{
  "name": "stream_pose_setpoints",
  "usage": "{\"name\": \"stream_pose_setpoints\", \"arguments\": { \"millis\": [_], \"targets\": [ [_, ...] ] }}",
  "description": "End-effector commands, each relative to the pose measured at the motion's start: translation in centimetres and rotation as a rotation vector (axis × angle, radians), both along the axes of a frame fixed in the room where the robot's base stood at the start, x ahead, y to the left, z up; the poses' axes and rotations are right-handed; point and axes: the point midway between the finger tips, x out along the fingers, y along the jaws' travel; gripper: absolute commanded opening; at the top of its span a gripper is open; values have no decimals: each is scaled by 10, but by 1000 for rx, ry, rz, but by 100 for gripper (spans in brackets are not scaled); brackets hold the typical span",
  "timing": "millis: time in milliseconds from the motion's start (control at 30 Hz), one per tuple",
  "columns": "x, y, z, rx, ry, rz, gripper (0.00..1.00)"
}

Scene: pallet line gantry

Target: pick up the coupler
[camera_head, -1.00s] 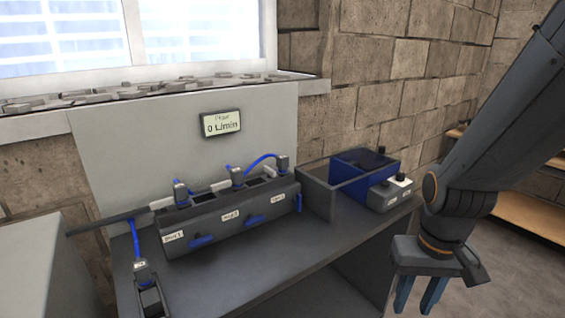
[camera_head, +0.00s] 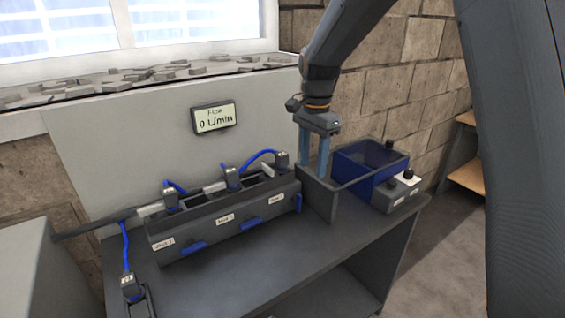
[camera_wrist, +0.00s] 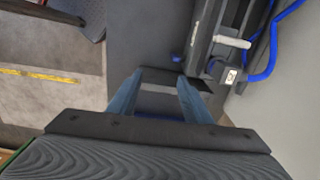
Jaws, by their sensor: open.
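Several grey couplers with blue hoses show in the head view, and I cannot tell which one the task means. Three stand along the top of the dark labelled manifold: a left one (camera_head: 170,198), a middle one (camera_head: 232,178) and a right one (camera_head: 282,161). Another coupler (camera_head: 130,285) lies in a holder at the table's front left, with a blue hose rising from it. My gripper (camera_head: 314,172) is open, pointing down over the left part of the grey bin (camera_head: 320,199), right of the right coupler. In the wrist view nothing shows gripped between the fingers (camera_wrist: 160,98).
The front of the dark table (camera_head: 290,252) is clear.

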Motion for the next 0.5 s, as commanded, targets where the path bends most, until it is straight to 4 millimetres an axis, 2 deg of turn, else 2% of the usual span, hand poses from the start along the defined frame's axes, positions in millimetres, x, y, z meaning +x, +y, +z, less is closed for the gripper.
{"name": "stream_pose_setpoints", "arguments": {
  "millis": [33, 200, 367, 500],
  "targets": [
    [20, 18, 12, 1, 2, -82, 45],
    [59, 60, 38, 0, 9, -339, 45],
    [75, 80, 49, -1, 12, -467, 45],
    [78, 84, 44, -3, 14, -500, 45]
  ]
}}
